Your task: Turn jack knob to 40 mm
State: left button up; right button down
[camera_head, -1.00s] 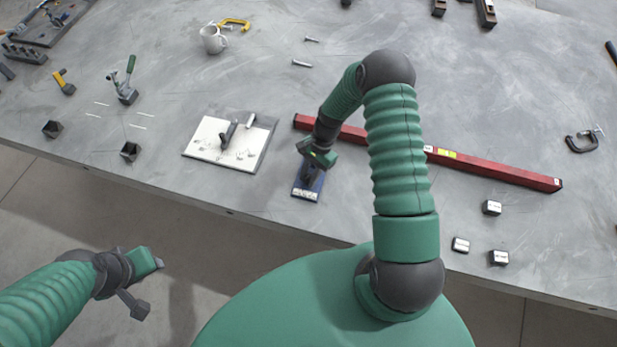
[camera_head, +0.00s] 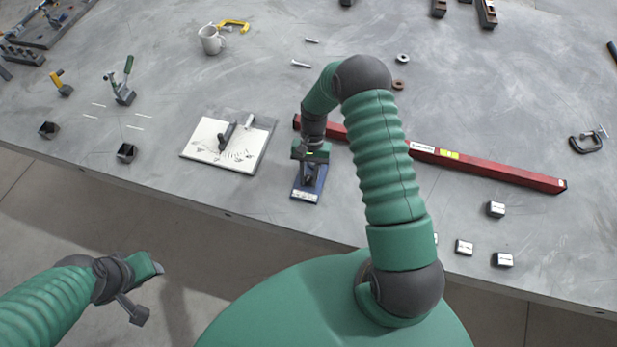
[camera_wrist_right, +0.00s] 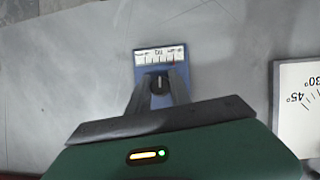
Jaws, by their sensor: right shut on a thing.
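The jack is a small blue base with a white scale strip along its near edge (camera_head: 304,196). It also shows in the right wrist view (camera_wrist_right: 160,56), where the strip carries tick marks too small to read surely. A dark round knob (camera_wrist_right: 159,84) stands on the base beside the strip. My right gripper (camera_head: 309,178) is over the base, and in the right wrist view its two fingers (camera_wrist_right: 159,88) are shut on the knob from both sides. My left gripper (camera_head: 152,266) hangs off the table's near edge, away from the jack; its finger opening is not clear.
A white board with an angle scale (camera_head: 205,150) lies left of the jack. A red bar (camera_head: 490,171) lies behind and right of it. Small labelled blocks (camera_head: 495,209) sit at the right. Bare table surrounds the jack's left side.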

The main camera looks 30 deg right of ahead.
jog(key=shift+w+d+r, duration=0.1)
jog(key=shift+w+d, duration=0.05)
jog(key=shift+w, duration=0.1)
jog(key=c, duration=1.5)
grip_release()
jog(key=shift+o, duration=0.2)
jog(key=b+v, duration=0.2)
jog(key=v, duration=1.4)
jog(key=shift+r, duration=0.3)
jog(key=shift+d, duration=0.1)
